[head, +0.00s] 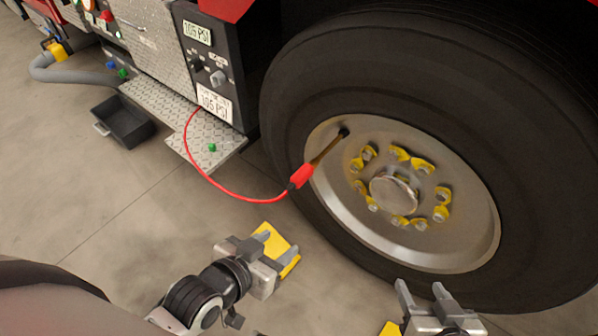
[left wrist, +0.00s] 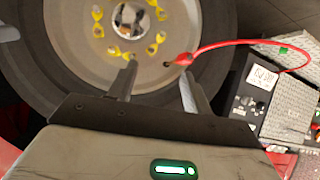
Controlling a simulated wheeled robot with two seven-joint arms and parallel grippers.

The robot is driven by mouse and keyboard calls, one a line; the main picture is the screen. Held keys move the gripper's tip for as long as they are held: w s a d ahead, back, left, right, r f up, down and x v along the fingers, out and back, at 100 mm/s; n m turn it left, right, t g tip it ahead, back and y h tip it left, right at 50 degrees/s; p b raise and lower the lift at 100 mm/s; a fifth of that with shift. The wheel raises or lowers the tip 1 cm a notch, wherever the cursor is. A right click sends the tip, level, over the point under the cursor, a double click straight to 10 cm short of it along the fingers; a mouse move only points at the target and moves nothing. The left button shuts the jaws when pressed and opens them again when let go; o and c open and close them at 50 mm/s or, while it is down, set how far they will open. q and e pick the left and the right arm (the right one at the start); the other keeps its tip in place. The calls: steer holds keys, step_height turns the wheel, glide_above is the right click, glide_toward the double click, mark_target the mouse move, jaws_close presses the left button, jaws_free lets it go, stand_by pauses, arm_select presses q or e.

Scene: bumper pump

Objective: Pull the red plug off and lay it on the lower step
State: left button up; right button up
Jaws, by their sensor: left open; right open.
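The red plug (head: 301,175) sits at the end of a yellowish valve stem (head: 327,150) on the wheel, with a red hose (head: 235,193) running from it to the truck panel. The plug also shows in the left wrist view (left wrist: 184,59), beyond the fingertips. The lower step (head: 180,122) is a diamond-plate ledge under the panel, with a small green knob on it. My left gripper (head: 279,247) is open and empty, below the plug and apart from it. My right gripper (head: 421,291) is open and empty in front of the tyre's lower part.
The big tyre (head: 290,100) fills the right side, with yellow-tagged lug nuts (head: 421,165) on its hub. A black tray (head: 125,122) lies on the floor by the step. Floor at left front is clear.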

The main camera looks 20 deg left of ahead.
mark_target(293, 185)
arm_select(q)
steer(key=w+a+f+m+t+b, duration=0.1)
steer(key=w+f+m+t+b, duration=0.1)
steer(key=w+m+b, duration=0.3)
steer(key=w+a+f+m+t+h+b, duration=0.1)
steer(key=w+f+m+b, duration=0.3)
steer(key=b, duration=0.5)
steer(key=w+a+f+m+t+h+b, duration=0.1)
steer(key=w+a+f+m+t+b, duration=0.1)
steer(key=w+m+b, duration=0.5)
steer(key=shift+w+a+f+m+t, duration=0.15)
steer(key=shift+f+m+t, duration=0.25)
steer(key=shift+f+m, duration=0.55)
steer(key=shift+w+r+m, duration=0.2)
steer(key=shift+w+m, duration=0.2)
steer(key=shift+m, duration=0.25)
steer(key=shift+w+a+r+h+b, duration=0.1)
steer(key=shift+w+h+b, duration=0.1)
steer(key=shift+h+b, duration=0.15)
steer(key=shift+r+m, duration=0.15)
steer(key=shift+m, duration=0.15)
arm_select(e)
steer(key=w+a+f+y, duration=0.1)
steer(key=a+f, duration=0.1)
steer(key=f, duration=0.4)
steer(key=w+a+f+t+y, duration=0.1)
steer(key=a+f, duration=0.2)
steer(key=f, duration=0.4)
steer(key=shift+n+y, duration=0.4)
